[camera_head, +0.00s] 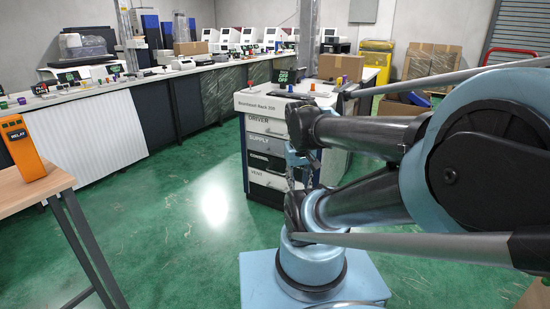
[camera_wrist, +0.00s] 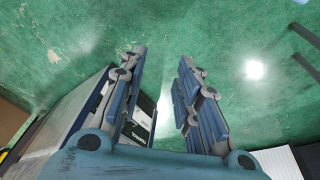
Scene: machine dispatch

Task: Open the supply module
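The supply module (camera_head: 259,144) is a light drawer front marked SUPPLY, second from the top in a grey and blue rack cabinet (camera_head: 262,103). It looks shut, flush with the drawers around it. My gripper (camera_wrist: 162,58) is open, with nothing between its fingertips. In the wrist view, part of the cabinet front (camera_wrist: 143,108) shows between and behind the fingers, beyond the palm. In the head view my arm hides the right part of the cabinet, and the gripper shows only partly in front of it. No contact with the drawer can be made out.
The rack also has drawers marked DRIVER (camera_head: 262,124) and VENT (camera_head: 262,180), and small coloured items on top. A wooden table (camera_head: 25,195) with an orange relay box (camera_head: 22,148) stands at left. Green floor (camera_head: 180,215) is clear before the rack.

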